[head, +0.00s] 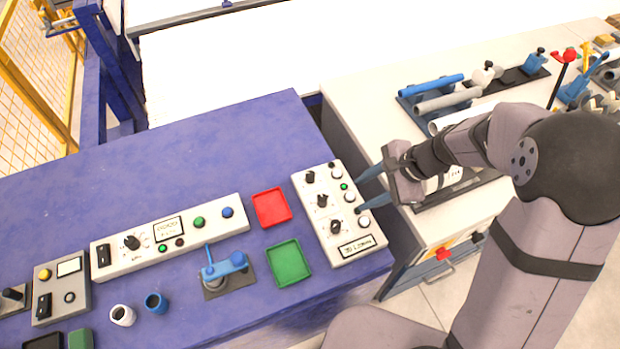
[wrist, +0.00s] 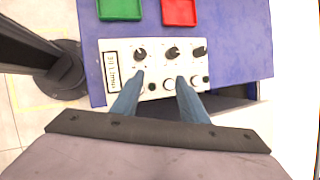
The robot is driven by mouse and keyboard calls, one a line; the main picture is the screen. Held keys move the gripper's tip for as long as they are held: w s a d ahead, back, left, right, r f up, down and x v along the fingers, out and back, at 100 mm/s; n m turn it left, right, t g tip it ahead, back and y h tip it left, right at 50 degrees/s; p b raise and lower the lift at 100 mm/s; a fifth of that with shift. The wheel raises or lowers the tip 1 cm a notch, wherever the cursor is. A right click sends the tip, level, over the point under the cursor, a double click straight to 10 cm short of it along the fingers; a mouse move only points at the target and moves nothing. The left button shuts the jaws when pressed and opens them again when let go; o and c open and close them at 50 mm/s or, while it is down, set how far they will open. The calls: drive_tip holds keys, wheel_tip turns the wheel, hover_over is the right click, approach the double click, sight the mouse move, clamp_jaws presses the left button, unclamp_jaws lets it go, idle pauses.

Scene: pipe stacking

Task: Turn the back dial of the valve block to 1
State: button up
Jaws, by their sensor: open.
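The valve block (head: 338,212) is a white panel on the right end of the purple table, with three black dials in a row. It also shows in the wrist view (wrist: 120,82). The back dial (head: 310,176) is the one farthest from the label; in the wrist view it is at the right (wrist: 199,51). Its scale marks are too small to read. My gripper (head: 359,196) is open and empty beside the block's right edge, its blue fingertips near the white buttons. In the wrist view the fingertips (wrist: 160,76) are below the dials, apart from the back dial.
The middle dial (head: 322,200) and front dial (head: 336,226) are close to the back one. White buttons (head: 349,197) line the block's right side. A red tray (head: 272,207) and a green tray (head: 289,263) lie left of it. Pipes (head: 449,98) lie on the white bench.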

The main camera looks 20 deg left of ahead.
sight(311, 173)
drive_tip(key=w+a+f+m+y, duration=0.1)
drive_tip(key=w+a+f+m, duration=0.1)
drive_tip(key=a, duration=0.2)
drive_tip(key=w+a+f+m+y+b, duration=0.1)
drive_tip(key=w+a+f+m, duration=0.1)
drive_tip(key=a+m, duration=0.1)
drive_tip(key=w+a+f+m+y+b, duration=0.1)
drive_tip(key=w+a+f+m, duration=0.1)
drive_tip(key=a, duration=0.3)
drive_tip(key=shift+w+f+m+t, duration=0.15)
drive_tip(key=shift+w+m+t, duration=0.15)
drive_tip(key=shift+w+t, duration=0.1)
drive_tip(key=shift+p+x, duration=0.85)
drive_tip(key=shift+x, duration=2.85)
clamp_jaws()
